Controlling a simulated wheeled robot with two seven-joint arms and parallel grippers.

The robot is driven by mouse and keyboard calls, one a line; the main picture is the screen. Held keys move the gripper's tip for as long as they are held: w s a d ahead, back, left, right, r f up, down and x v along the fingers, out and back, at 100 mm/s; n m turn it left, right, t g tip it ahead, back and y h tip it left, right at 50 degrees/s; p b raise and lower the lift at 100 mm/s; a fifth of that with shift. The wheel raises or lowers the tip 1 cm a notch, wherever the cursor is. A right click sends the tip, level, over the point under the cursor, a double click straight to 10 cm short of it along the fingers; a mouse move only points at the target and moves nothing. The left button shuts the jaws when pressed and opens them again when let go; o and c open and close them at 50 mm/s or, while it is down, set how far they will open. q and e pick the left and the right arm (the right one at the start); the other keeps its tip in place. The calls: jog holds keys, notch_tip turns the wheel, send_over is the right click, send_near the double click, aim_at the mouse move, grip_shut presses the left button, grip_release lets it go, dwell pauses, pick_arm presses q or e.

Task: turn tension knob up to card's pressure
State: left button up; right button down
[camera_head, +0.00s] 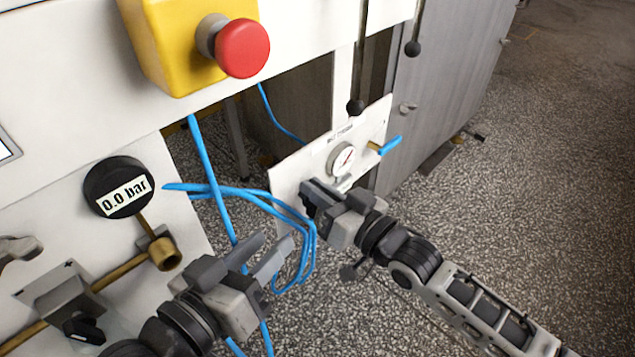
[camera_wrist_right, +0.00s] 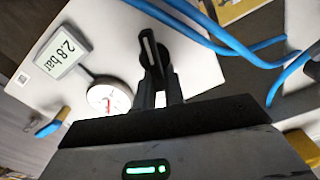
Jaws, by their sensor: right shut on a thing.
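My right gripper (camera_head: 318,195) is at the white panel (camera_head: 375,125), just below a round dial gauge (camera_head: 342,160). In the right wrist view its jaws (camera_wrist_right: 160,90) are shut on a dark knob (camera_wrist_right: 148,47) with a pale line on it. The gauge (camera_wrist_right: 110,98) also shows there, with a red needle, but its scale is too small to read. A card (camera_wrist_right: 62,52) beside it reads 2.8 bar. My left gripper (camera_head: 262,254) is open and empty, in front of loose blue hoses.
A black round display (camera_head: 119,187) reads 0.0 bar. A red emergency button (camera_head: 242,48) sits on a yellow box (camera_head: 165,45) above. Blue hoses (camera_head: 205,165) loop between my grippers. A black valve knob (camera_head: 84,327) is at lower left.

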jog(key=c, duration=1.5)
grip_release()
jog(key=shift+s+a+f, duration=0.1)
jog(key=shift+s+f, duration=0.1)
jog(key=shift+f, duration=0.5)
jog(key=shift+r, duration=0.15)
jog(key=shift+w+r, duration=0.1)
jog(key=shift+r, duration=0.05)
